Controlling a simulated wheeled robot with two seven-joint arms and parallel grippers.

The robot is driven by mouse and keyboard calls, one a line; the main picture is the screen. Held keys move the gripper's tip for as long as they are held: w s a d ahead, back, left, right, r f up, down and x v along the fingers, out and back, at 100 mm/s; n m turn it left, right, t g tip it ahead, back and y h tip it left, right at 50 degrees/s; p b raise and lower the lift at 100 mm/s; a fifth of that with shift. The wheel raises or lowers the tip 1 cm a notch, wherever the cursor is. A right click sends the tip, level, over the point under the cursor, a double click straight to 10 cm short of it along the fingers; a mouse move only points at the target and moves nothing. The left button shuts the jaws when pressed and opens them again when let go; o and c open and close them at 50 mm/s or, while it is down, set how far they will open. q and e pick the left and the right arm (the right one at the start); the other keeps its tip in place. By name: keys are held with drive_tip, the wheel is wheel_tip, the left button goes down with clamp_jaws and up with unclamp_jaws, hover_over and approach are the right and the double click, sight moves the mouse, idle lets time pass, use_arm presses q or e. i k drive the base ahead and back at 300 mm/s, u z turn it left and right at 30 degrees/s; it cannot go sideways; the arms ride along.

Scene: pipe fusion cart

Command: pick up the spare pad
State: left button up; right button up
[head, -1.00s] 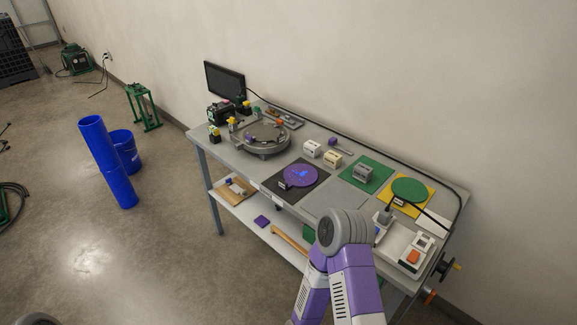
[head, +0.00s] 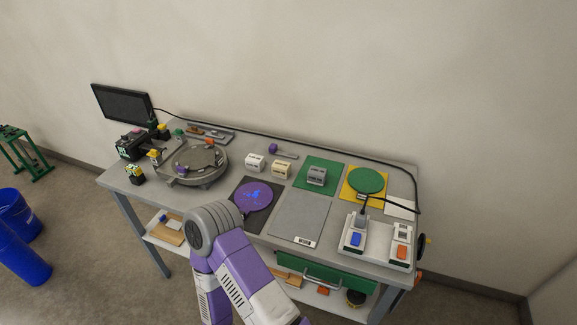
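I cannot tell which thing is the spare pad. A purple round pad (head: 254,196) with a blue mark lies on a black mat (head: 238,190) on the bench. A green round pad (head: 366,180) lies on a yellow mat (head: 350,193). A green square mat (head: 302,181) bears a grey block (head: 317,176). The small purple square seen earlier on the lower shelf is not visible now; my arm covers part of that shelf. One of my purple arms shows at the bottom centre, over the bench's front edge. Neither gripper is in view.
The bench (head: 255,225) stands against the wall. A turntable-like fixture (head: 200,182) and a monitor (head: 122,103) are at its left. A grey plate (head: 300,216) lies mid-bench, beside a white tray (head: 378,245). Blue cylinders (head: 20,255) stand left.

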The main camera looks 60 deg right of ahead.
sight(317, 176)
drive_tip(key=i, duration=2.25)
drive_tip(key=z, duration=3.2)
